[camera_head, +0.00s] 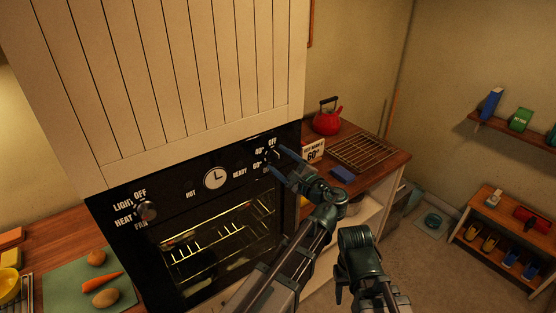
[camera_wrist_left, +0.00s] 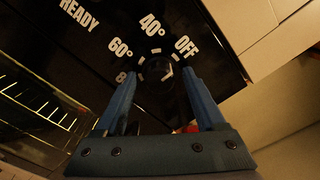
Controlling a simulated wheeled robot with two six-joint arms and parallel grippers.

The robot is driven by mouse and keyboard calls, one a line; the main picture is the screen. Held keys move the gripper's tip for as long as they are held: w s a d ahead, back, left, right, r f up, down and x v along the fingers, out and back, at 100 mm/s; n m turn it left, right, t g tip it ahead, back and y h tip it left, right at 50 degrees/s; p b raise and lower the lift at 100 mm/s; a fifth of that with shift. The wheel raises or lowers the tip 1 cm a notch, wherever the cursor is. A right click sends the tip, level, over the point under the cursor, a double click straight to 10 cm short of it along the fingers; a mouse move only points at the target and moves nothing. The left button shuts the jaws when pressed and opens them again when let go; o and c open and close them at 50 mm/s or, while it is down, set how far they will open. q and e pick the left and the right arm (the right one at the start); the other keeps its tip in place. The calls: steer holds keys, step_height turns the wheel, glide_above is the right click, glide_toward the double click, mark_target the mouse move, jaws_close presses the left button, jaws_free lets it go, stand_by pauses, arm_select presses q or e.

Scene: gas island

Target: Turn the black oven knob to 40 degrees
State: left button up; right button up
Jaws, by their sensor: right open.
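The black oven knob (camera_wrist_left: 155,71) is on the dark oven panel. OFF, 40°, 60° and a partly covered 80 mark surround it in the left wrist view. A light patch shows on its right side; its exact angle is hard to read. In the head view, the knob (camera_head: 272,156) is partly covered by my left gripper (camera_head: 279,162). In the left wrist view, this gripper's (camera_wrist_left: 158,75) blue fingers are apart, one either side of the knob, with gaps showing; contact is not visible. My right gripper (camera_head: 339,287) is low, away from the oven and mostly hidden.
Another knob (camera_head: 147,210), marked LIGHT, HEAT and FAN, is at the panel's left. A dial (camera_head: 215,177) is between the knobs. A red kettle (camera_head: 327,118), a 60° sign (camera_head: 313,151) and a wire rack (camera_head: 370,152) stand on the right counter.

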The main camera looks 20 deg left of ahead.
arm_select(q)
jaws_close()
steer(key=shift+n, duration=0.4)
steer(key=n, duration=0.4)
steer(key=shift+f+n, duration=0.1)
steer(key=shift+n, duration=0.3)
steer(key=n, duration=0.5)
steer(key=shift+n, duration=0.3)
steer(key=shift+o, duration=0.7)
jaws_free()
